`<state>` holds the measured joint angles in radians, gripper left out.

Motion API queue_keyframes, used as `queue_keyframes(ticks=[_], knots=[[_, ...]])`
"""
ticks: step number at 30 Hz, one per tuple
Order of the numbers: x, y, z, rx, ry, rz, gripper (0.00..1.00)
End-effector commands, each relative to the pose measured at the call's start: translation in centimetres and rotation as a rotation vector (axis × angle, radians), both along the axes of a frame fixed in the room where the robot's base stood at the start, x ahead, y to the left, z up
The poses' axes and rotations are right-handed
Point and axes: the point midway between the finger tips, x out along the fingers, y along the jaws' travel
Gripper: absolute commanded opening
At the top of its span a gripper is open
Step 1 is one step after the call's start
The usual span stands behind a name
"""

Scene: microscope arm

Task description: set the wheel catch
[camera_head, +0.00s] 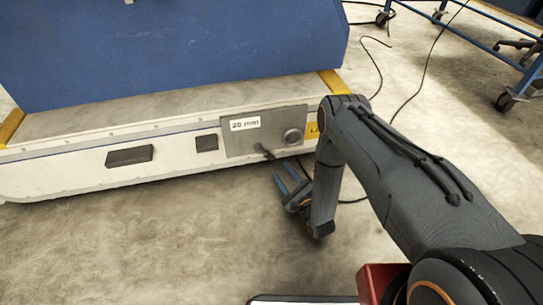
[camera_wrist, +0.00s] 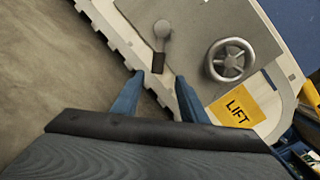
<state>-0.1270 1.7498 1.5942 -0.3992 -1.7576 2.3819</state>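A small grey lever with a dark grip (camera_wrist: 161,46) stands on the grey panel (camera_wrist: 192,40); I take it for the wheel catch. In the head view the lever (camera_head: 264,152) shows small at the panel's lower edge. A grey spoked handwheel (camera_wrist: 230,60) sits to its right; it also shows in the head view (camera_head: 292,136). My gripper (camera_wrist: 160,78) is open with blue fingers, its tips just short of the dark grip, which lies in line with the gap. In the head view my gripper (camera_head: 283,172) is low in front of the panel. Nothing is between the fingers.
A yellow LIFT label (camera_wrist: 238,106) is beside the handwheel. A "20 mm" label (camera_head: 245,124) is on the panel. The long white base (camera_head: 70,172) carries a blue body (camera_head: 180,50). Cables (camera_head: 420,85) lie on the floor at right.

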Motion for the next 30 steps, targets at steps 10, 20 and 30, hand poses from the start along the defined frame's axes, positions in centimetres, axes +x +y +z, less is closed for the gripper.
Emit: queue_keyframes(ticks=[10,20,30], knots=[[3.8,4.0,-0.2,0.0,-0.003,0.023,0.4],[6.2,5.2,-0.1,0.0,0.0,0.018,0.4],[6.3,5.0,0.0,0.0,0.0,0.016,0.24]])
